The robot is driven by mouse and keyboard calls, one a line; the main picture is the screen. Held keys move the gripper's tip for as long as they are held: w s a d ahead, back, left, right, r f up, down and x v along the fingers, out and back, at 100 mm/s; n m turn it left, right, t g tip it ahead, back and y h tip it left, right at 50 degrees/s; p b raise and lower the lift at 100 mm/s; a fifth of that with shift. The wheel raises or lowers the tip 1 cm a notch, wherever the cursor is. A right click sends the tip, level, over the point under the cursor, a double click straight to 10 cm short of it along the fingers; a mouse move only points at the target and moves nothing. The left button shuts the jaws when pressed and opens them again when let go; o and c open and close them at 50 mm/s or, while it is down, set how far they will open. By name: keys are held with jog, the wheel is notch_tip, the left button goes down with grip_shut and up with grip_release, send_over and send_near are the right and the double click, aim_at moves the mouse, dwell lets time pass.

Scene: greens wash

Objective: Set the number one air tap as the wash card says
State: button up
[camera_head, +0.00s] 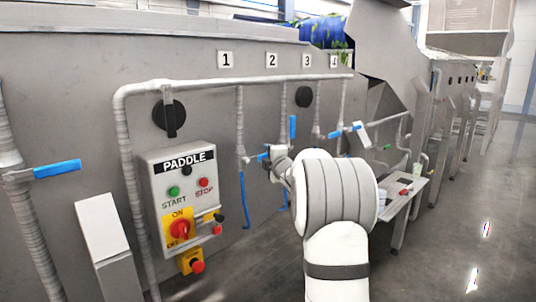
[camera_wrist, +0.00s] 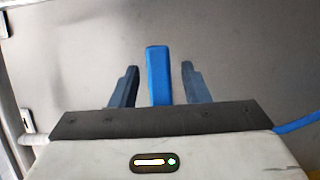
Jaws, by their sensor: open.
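The number 1 label (camera_head: 225,59) is on the grey machine wall, above the first drop pipe (camera_head: 240,115). A blue tap handle (camera_head: 260,156) shows low beside that pipe and lies roughly level, partly hidden by my gripper. My gripper (camera_head: 270,153) is at this handle. In the wrist view, a blue lever (camera_wrist: 158,75) stands between the two dark, open fingers of my gripper (camera_wrist: 158,85), with a gap on each side. I take it to be the number one handle. I cannot make out the wash card.
The number 2 pipe's blue handle (camera_head: 292,128) points upright, close to my gripper. Another blue handle (camera_head: 356,126) is further right. A paddle control box (camera_head: 185,200) juts out at left. A blue lever (camera_head: 57,169) is on the far-left pipe. Floor at right is clear.

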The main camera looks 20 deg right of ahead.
jog(key=shift+c, duration=0.4)
grip_shut()
